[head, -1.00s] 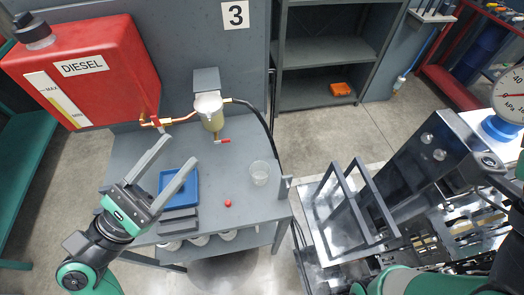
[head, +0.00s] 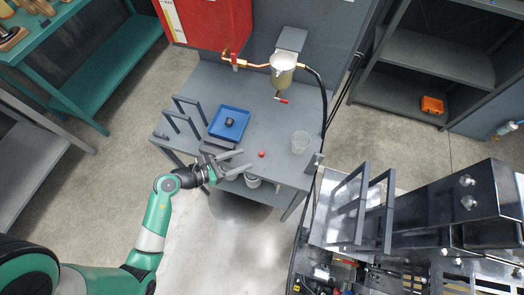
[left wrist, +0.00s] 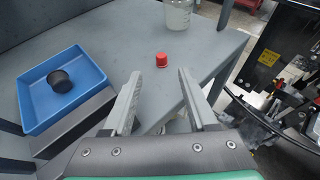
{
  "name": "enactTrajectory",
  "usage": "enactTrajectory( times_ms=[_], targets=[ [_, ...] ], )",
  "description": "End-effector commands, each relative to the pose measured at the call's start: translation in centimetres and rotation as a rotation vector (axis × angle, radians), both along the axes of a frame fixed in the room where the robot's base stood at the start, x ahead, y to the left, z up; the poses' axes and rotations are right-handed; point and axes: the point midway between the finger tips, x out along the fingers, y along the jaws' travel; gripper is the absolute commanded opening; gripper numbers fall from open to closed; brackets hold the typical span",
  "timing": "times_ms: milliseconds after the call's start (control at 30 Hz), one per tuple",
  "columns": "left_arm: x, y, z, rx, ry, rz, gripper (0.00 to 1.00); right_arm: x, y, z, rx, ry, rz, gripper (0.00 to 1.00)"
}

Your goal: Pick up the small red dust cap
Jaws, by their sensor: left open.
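The small red dust cap (head: 262,154) sits on the grey bench top near its front edge, right of the blue tray (head: 246,118). In the left wrist view the red cap (left wrist: 161,59) stands just beyond and between my open fingertips. My left gripper (head: 247,162) is open and empty, close in front of the cap at the bench's front edge. It also shows in the left wrist view (left wrist: 158,76). My right gripper is not in view.
A black round part (head: 230,122) lies in the blue tray. A clear beaker (head: 300,142) stands right of the cap. The filter bowl (head: 282,78) with copper pipe is behind. A grey rack (head: 185,115) is at the left. Bench around the cap is clear.

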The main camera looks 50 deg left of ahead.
Motion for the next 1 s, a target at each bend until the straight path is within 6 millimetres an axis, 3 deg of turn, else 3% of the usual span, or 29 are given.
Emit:
enactTrajectory(
  times_ms=[100, 267, 600, 833, 1000],
  targets=[
    [1.2, -0.3, -0.6, 0.000, -0.001, -0.002, 0.58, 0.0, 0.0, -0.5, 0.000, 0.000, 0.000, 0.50],
    [1.6, -0.4, -0.7, 0.000, 0.000, 0.000, 0.58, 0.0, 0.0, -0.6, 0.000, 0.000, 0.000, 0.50],
    [6.1, -1.5, -2.0, 0.000, -0.001, -0.002, 0.58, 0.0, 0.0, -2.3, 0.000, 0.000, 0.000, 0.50],
    [6.3, -1.4, -2.0, -0.001, -0.001, 0.001, 0.58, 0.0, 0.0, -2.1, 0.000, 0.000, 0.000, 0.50],
    [6.3, -1.5, -2.0, -0.001, -0.001, 0.001, 0.28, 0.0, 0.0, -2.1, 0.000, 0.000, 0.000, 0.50]
  ],
)
